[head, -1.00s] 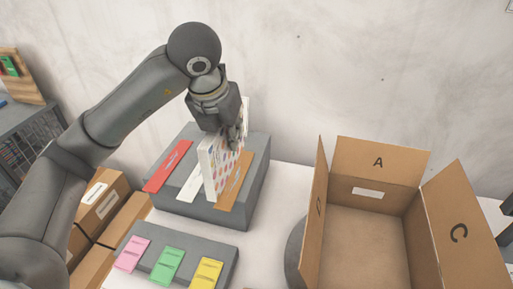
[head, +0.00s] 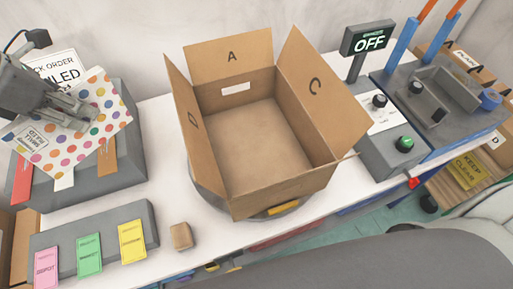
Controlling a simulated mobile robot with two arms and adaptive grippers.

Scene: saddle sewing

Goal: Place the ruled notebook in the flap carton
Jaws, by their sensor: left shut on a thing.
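The ruled notebook (head: 100,98), white with coloured polka dots and a small label, is at the left of the head view. My left gripper (head: 78,112) is shut on it and holds it tilted above the grey slotted block. The lower edge of the notebook hides part of the block. The flap carton (head: 262,190) stands open and upright in the middle, right of the notebook and apart from it. Its flaps stand up and spread outward, some lettered A, C and D. Its inside looks empty. My right gripper is not in view.
The carton sits on a round grey turntable (head: 208,198). A grey block (head: 85,188) with red, white and brown tabs is below the notebook. Pink, green and yellow cards (head: 132,242) and a small brown block (head: 181,236) lie in front. A control box (head: 392,150) with an OFF sign stands right.

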